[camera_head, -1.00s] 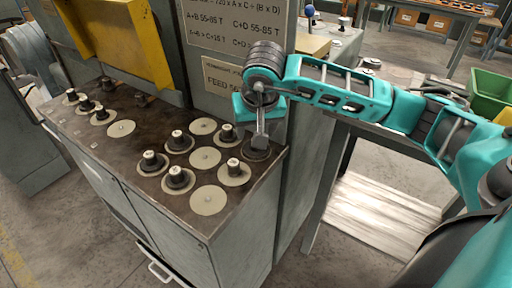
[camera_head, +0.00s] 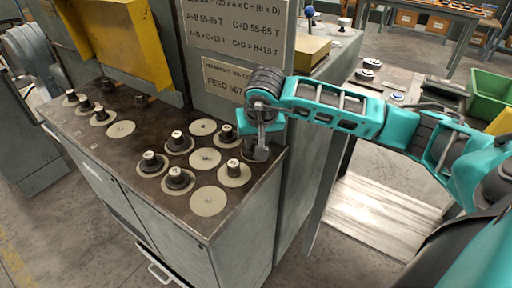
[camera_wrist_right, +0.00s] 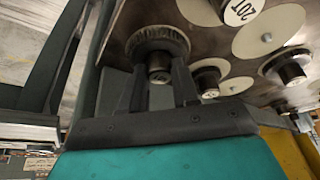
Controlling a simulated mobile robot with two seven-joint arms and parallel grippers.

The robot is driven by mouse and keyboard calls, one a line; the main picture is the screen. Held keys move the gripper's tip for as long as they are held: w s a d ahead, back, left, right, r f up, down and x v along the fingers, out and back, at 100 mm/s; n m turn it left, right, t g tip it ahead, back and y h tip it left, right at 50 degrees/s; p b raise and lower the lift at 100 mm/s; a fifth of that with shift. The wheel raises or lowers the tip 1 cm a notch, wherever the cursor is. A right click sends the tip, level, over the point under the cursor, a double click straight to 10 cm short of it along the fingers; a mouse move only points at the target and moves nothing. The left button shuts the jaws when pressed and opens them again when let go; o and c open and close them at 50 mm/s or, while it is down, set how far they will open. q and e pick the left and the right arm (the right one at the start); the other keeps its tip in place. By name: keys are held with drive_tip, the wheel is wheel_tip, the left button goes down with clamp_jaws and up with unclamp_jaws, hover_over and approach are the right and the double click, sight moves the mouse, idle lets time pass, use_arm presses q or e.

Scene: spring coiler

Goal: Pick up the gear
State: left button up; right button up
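The dark toothed gear with a hub (camera_wrist_right: 158,42) sits near the right corner of the cabinet top. In the head view it is mostly hidden behind my right gripper (camera_head: 258,152). In the right wrist view my right gripper (camera_wrist_right: 157,86) has its two fingers apart, one on each side of the gear's hub, with gaps showing between hub and fingers. Whether the fingertips touch the gear's rim cannot be told. My left gripper is not in view.
Several pale discs (camera_head: 208,201) and discs with dark hubs (camera_head: 178,179) stand on the cabinet top (camera_head: 130,152), close to the left of my right gripper. A grey upright panel with signs (camera_head: 235,82) rises behind it. A green bin (camera_head: 490,92) is at far right.

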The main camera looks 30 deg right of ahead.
sight(256, 142)
clamp_jaws()
drive_tip(key=shift+r, duration=0.1)
wheel_tip(256, 142, up, 12)
drive_tip(key=p, duration=0.2)
drive_tip(key=shift+r, duration=0.15)
idle(0.4)
